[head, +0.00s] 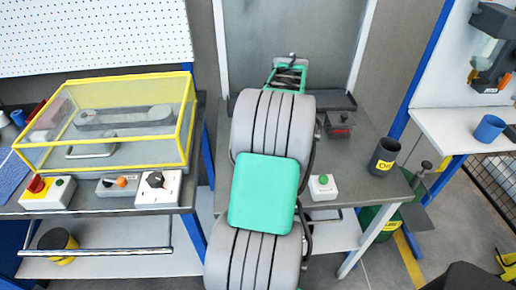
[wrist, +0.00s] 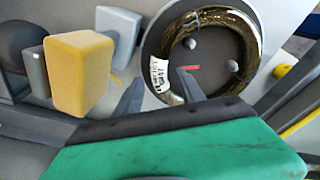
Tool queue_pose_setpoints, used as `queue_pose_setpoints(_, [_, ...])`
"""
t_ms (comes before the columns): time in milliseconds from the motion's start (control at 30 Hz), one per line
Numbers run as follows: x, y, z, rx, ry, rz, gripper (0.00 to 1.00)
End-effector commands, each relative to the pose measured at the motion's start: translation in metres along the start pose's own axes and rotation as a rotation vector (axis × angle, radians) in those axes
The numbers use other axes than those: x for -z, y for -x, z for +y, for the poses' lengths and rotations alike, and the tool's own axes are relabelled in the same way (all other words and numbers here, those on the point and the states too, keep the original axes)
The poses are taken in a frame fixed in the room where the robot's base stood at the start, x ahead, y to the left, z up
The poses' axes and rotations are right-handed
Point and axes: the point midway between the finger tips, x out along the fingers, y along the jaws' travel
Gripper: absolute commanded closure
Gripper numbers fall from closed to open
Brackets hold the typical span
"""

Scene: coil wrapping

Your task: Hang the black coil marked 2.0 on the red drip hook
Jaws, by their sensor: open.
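In the wrist view, a ring-shaped coil (wrist: 246,35), dark with a brassy sheen, lies against a round grey plate. It has a white label whose print I cannot read, so I cannot tell whether it is the coil marked 2.0. A small red bar shows inside the ring; I cannot tell whether it is the red drip hook. My gripper (wrist: 158,80) is open, its two dark fingers pointing toward the coil's label side, with nothing seen between them. In the head view my arm hides the gripper and the coil; no hook is clear there.
In the wrist view, a yellow block (wrist: 78,75) stands left of the fingers. In the head view, a yellow-framed clear guard (head: 110,120) and switch boxes occupy the left bench. A green-button box (head: 322,187) and a dark Oil cup (head: 383,157) stand right of my arm.

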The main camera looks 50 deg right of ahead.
Motion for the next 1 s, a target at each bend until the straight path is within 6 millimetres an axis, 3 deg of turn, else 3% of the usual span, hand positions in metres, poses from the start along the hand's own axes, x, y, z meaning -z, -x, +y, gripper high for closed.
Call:
queue_pose_setpoints(200, [0.0001,-0.0024,0.0,-0.001,0.0,0.001,0.53])
queue_pose_setpoints(767, [0.0002,-0.0021,0.0,-0.001,-0.001,0.001,0.98])
queue_pose_setpoints(1000, [0.0002,-0.0021,0.0,-0.001,-0.001,0.001,1.0])
